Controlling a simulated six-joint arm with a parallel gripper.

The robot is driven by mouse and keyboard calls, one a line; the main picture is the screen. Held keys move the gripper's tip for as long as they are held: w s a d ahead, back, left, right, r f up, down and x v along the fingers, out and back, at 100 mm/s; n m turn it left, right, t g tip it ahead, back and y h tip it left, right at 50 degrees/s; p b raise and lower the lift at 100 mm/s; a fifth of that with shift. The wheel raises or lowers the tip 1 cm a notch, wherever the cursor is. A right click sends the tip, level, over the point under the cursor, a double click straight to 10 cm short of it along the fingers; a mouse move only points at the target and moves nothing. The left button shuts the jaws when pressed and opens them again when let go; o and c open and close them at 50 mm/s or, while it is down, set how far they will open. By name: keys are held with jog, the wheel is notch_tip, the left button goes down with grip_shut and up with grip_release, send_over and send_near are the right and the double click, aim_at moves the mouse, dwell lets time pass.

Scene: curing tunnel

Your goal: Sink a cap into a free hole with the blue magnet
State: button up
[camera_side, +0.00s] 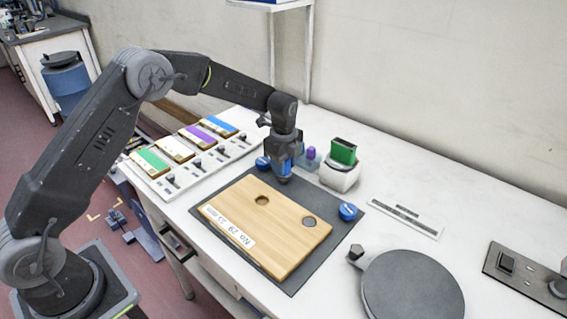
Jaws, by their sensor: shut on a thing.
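My gripper (285,158) is shut on a blue block, likely the blue magnet (284,167), and holds it upright over the far edge of the wooden board (275,239). A grey end shows below the blue; whether a cap hangs there is too small to tell. The board has two round spots: a dark, open-looking hole (262,200) at the left and a flat grey one (309,221) at the right. I cannot tell whether the grey one is filled. Round blue pieces sit beside the board, one at the right (348,211) and one behind it (262,163).
The board lies on a dark mat (345,226). A grey turntable (412,287) is front right. Coloured boxes (174,149) line the left.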

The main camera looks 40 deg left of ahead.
jog(key=shift+r, duration=0.1)
dwell(0.3)
jog(key=shift+r, duration=0.75)
jog(key=shift+r, duration=0.35)
jog(key=shift+r, duration=0.75)
jog(key=shift+r, duration=0.55)
jog(key=s+d+r, duration=0.2)
jog(key=s+r, duration=0.2)
jog(key=s, duration=0.7)
jog(key=shift+w+d+f, duration=0.1)
jog(key=shift+d+f, duration=0.05)
jog(key=shift+f, duration=3.2)
jog(key=shift+f, duration=0.9)
